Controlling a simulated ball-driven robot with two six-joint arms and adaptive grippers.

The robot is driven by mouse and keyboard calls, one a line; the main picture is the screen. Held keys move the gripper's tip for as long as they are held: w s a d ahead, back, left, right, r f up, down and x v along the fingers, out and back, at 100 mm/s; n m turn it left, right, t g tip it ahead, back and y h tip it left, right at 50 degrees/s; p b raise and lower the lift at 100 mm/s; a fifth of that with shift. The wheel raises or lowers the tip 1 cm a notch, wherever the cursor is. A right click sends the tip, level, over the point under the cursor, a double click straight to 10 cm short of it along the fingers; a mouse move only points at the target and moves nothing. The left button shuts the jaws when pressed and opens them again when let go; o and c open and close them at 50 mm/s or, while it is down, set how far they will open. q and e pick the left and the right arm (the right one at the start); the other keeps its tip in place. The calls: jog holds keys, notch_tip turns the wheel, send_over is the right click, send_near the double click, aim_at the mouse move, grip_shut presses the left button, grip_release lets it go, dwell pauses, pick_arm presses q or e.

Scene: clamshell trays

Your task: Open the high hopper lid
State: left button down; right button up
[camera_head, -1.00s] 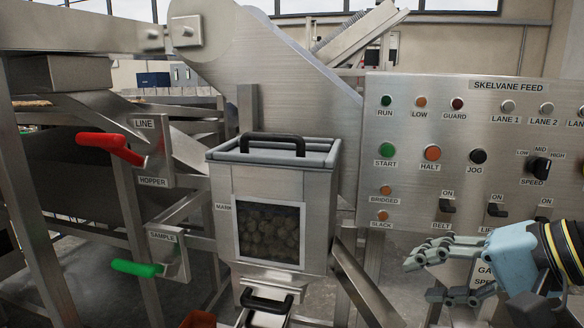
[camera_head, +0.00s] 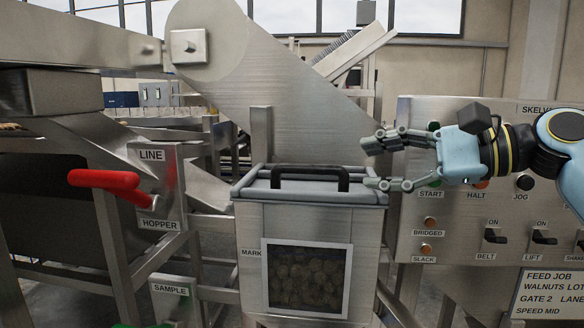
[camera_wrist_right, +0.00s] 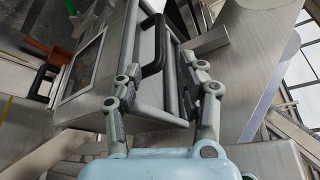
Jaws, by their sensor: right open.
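The hopper (camera_head: 245,225) is a metal box with a window at its front showing brown nuts inside. Its grey lid (camera_head: 258,192) lies shut on top, with a black bar handle (camera_head: 312,172) standing up from it. My right gripper (camera_head: 368,164) is open and empty, just right of the handle and slightly above the lid's right end. In the right wrist view the open fingers (camera_wrist_right: 160,95) point toward the lid, with the black handle (camera_wrist_right: 153,45) beyond them; whether a finger touches the lid rim I cannot tell. My left gripper is not in view.
A control panel (camera_head: 450,245) with buttons and switches stands right, behind my right arm. A red lever (camera_head: 105,180) by the LINE/HOPPER plate (camera_head: 152,190) stands left. A SAMPLE plate (camera_head: 172,291) is lower left. A sloping metal chute rises behind the hopper.

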aim_at(326, 167)
jog(key=shift+w+a, duration=0.15)
jog(key=shift+a, duration=0.1)
jog(key=shift+w+a, duration=0.15)
jog(key=shift+a, duration=0.15)
jog(key=x, duration=0.3)
jog(key=shift+a+p, duration=0.1)
jog(key=shift+p, duration=0.3)
jog(key=x, duration=0.4)
jog(key=shift+w+a+f+p, duration=0.15)
jog(key=shift+w+a+p, duration=0.05)
jog(key=shift+a+p, duration=0.1)
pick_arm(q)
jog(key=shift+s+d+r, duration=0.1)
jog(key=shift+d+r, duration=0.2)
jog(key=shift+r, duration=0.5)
pick_arm(e)
jog(key=shift+w+a+f, duration=0.3)
jog(key=shift+w+a, duration=0.1)
jog(key=shift+a, duration=0.2)
jog(key=shift+c, duration=0.5)
grip_shut()
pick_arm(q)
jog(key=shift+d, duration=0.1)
